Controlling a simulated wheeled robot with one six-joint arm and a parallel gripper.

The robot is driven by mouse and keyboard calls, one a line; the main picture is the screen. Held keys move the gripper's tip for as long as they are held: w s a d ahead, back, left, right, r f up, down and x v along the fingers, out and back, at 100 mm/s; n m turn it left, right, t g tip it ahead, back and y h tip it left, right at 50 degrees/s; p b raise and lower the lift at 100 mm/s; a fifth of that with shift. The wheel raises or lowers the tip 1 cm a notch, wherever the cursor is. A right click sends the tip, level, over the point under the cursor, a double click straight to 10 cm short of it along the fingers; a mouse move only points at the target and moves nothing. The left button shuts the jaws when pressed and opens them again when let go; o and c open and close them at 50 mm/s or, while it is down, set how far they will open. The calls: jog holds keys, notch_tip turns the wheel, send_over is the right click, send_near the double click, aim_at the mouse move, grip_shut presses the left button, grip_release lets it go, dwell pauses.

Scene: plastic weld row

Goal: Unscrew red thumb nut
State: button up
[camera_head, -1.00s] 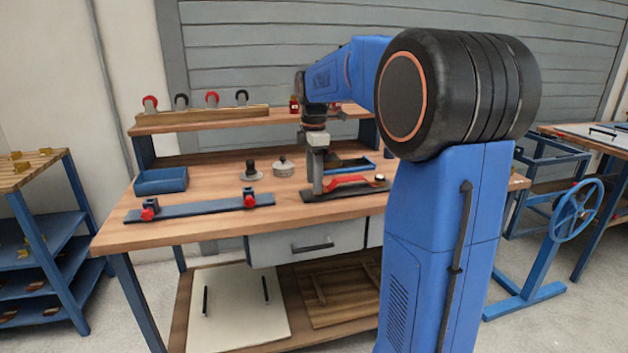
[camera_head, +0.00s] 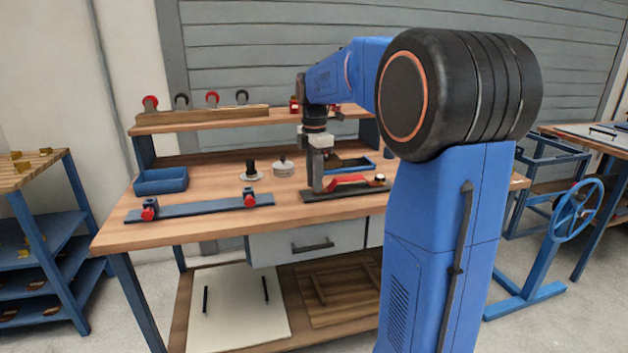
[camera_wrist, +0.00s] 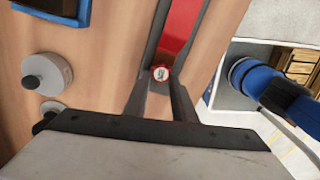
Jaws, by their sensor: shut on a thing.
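The red thumb nut (camera_wrist: 161,73) shows in the wrist view as a small red-edged round thing with a pale top. It lies between the tips of my gripper (camera_wrist: 160,86), which is shut on it. A red bar (camera_wrist: 183,25) runs away from the nut along a dark base plate. In the head view my gripper (camera_head: 317,186) points straight down at the left part of the dark plate (camera_head: 330,194), beside the red bar (camera_head: 350,180). The nut is hidden there behind the fingers.
A pale disc with a dark knob (camera_head: 283,168) and a black-handled piece (camera_head: 250,171) stand left of my gripper. A blue tray (camera_head: 350,165) lies behind it. A blue bar with red knobs (camera_head: 200,207) lies at the bench's front left, near a blue bin (camera_head: 161,181).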

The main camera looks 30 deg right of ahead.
jog(key=n, duration=0.6)
jog(key=shift+s+d, duration=0.15)
jog(key=shift+s, duration=0.15)
jog(key=n, duration=0.5)
jog(key=shift+s+d+n, duration=0.15)
jog(key=shift+s+n, duration=0.1)
jog(key=shift+n, duration=0.15)
jog(key=o, duration=1)
jog(key=shift+c, duration=0.2)
